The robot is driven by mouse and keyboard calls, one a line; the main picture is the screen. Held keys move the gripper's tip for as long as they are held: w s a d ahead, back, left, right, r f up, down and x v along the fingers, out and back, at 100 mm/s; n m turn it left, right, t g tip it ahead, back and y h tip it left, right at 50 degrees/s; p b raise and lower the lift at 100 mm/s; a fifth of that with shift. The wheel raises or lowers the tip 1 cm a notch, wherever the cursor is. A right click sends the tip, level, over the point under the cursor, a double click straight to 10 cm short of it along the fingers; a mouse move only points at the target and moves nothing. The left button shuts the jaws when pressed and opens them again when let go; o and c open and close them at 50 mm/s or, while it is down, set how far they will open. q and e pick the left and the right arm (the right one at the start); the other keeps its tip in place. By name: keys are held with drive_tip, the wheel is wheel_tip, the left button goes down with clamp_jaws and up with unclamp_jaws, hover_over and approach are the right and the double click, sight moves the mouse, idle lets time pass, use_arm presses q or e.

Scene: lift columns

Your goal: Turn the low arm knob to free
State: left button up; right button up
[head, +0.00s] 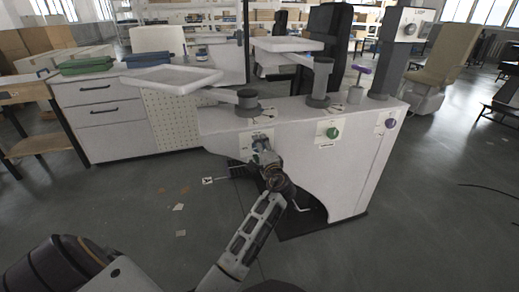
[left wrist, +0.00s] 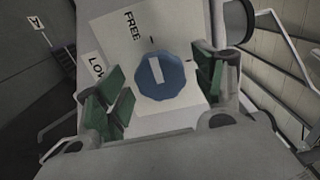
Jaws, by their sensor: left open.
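The blue many-sided knob (left wrist: 170,84) with a white bar on its face sits on a white label plate (left wrist: 175,119) in the left wrist view. The word FREE (left wrist: 133,25) is printed above it, and a partly hidden word starting with LO (left wrist: 96,67) is at its left. The white bar is nearly upright in the picture. My left gripper (left wrist: 162,88) is open, with its green pads on either side of the knob, apart from it. In the head view my left gripper (head: 262,152) is at the low arm's panel (head: 257,135) and largely hides the knob. My right gripper is not in view.
A green knob (head: 333,133) and a purple knob (head: 391,123) are on the same white cabinet (head: 300,150) to the right. A low arm with a white tray (head: 172,78) reaches left from a dark column (head: 248,101). The floor before the cabinet is mostly clear.

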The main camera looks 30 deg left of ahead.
use_arm(q)
drive_tip(key=v, duration=0.7)
drive_tip(key=shift+s+n, duration=0.15)
drive_tip(key=shift+n, duration=0.25)
idle(0.5)
